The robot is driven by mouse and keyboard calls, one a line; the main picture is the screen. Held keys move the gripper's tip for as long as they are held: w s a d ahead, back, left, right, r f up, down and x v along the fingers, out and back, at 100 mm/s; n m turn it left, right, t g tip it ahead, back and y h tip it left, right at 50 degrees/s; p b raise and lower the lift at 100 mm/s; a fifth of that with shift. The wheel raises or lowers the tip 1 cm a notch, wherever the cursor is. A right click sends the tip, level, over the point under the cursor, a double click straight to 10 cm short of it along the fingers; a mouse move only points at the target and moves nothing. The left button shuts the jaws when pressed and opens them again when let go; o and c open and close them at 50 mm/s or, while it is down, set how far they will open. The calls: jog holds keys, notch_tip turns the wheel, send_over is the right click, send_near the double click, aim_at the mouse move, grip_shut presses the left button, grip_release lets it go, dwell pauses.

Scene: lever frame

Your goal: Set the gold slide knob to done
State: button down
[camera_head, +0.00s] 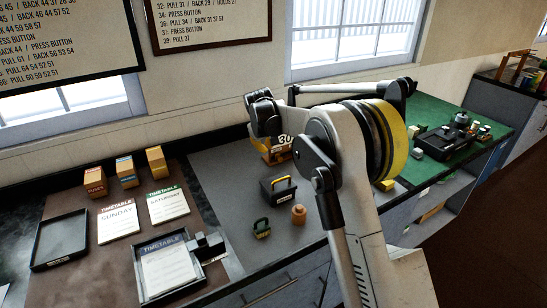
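I cannot make out a gold slide knob or a "done" mark for certain. A small yellow piece (385,185) shows at the bench's front edge, partly behind my arm; I cannot tell if it is the knob. An orange-yellow stand with a white "30" disc (284,140) is at the back of the grey mat, partly hidden by my arm. The dark end of my arm, which looks like my gripper (262,115), is raised in front of the back wall, apart from the bench things. Its fingers are not clear, so its opening cannot be told.
A black box with a yellow handle (278,190), a green weight-like piece (261,228) and a brown bottle-like piece (298,214) stand on the grey mat (225,165). Timetable cards, trays and several small boxes lie at left. A green surface (480,105) at right holds dark devices.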

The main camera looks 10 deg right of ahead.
aim_at(279, 158)
jog(key=b+x, duration=0.3)
jog(key=x, duration=0.7)
jog(key=shift+d+f, duration=0.1)
jog(key=shift+f, duration=0.05)
jog(key=d, duration=0.1)
jog(key=w+d+f+b, duration=0.1)
jog(key=shift+w+d+f, duration=0.15)
jog(key=shift+w+d, duration=0.1)
jog(key=shift+d, duration=0.05)
jog(key=shift+w+d+f, duration=0.1)
jog(key=shift+w+d, duration=0.05)
jog(key=shift+d, duration=0.15)
jog(key=w+d, duration=0.1)
jog(key=d, duration=0.2)
jog(key=w+d+p, duration=0.1)
jog(key=d, duration=0.4)
jog(key=shift+w+d+p, duration=0.3)
jog(key=shift+w+p, duration=0.1)
